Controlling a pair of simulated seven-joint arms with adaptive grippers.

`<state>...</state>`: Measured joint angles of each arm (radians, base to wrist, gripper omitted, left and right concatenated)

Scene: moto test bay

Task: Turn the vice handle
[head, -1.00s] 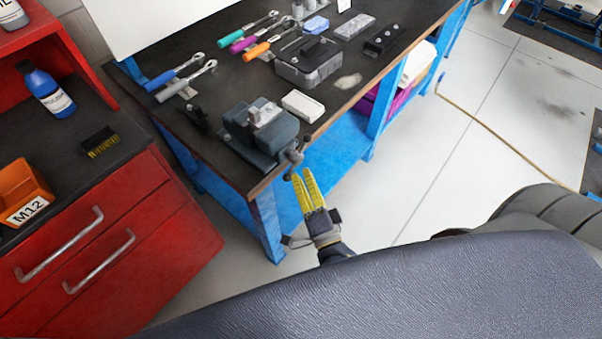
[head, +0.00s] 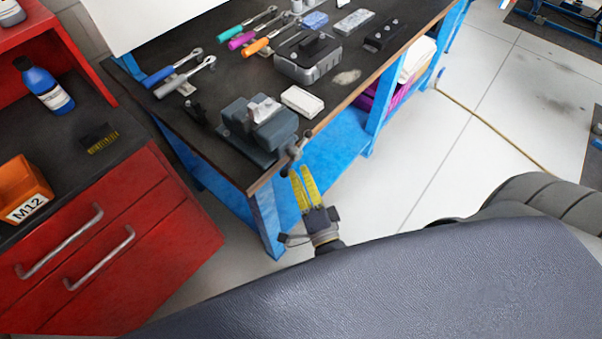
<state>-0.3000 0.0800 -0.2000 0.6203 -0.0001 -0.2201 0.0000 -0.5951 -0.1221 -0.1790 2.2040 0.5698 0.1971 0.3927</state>
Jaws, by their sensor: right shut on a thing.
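The grey-blue vice (head: 262,132) is mounted at the near corner of the dark workbench, with a light metal piece (head: 263,110) at its jaws. Its handle (head: 297,150) is a dark bar on the front end, slanted from lower left to upper right, beyond the bench edge. My right gripper (head: 299,171), with yellow fingers, reaches up from below. Its fingertips are at the lower end of the handle, shut on it; the exact contact is small and hard to see. My left gripper is not in view.
A red drawer cabinet (head: 120,240) stands left of the blue-legged bench. A white block (head: 302,100) lies right beside the vice. Ratchets and a grey metal box (head: 308,62) lie further back. A large dark padded surface (head: 400,285) fills the foreground. Open floor lies right of the bench.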

